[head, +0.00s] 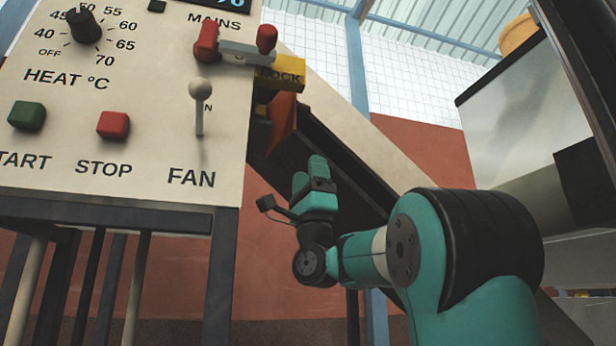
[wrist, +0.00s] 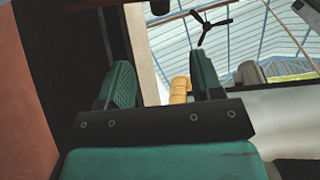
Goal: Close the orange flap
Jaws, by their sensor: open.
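The orange flap (head: 282,122) is in the head view, at the right side of the control panel under the yellow block. It stands out at an angle beside a dark opening at the top of the sloping chute. My gripper (head: 308,173) points upward, below and slightly right of the flap, with a visible gap between them. In the wrist view, my gripper (wrist: 160,70) has its two green fingers wide apart with nothing between them. I cannot make out the flap with certainty in the wrist view.
The control panel (head: 140,110) with its red and green buttons, fan lever (head: 199,105) and red-ended handle (head: 236,48) fills the left. The dark sloping chute (head: 340,160) runs behind my gripper. A grey metal box (head: 515,120) stands at the right.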

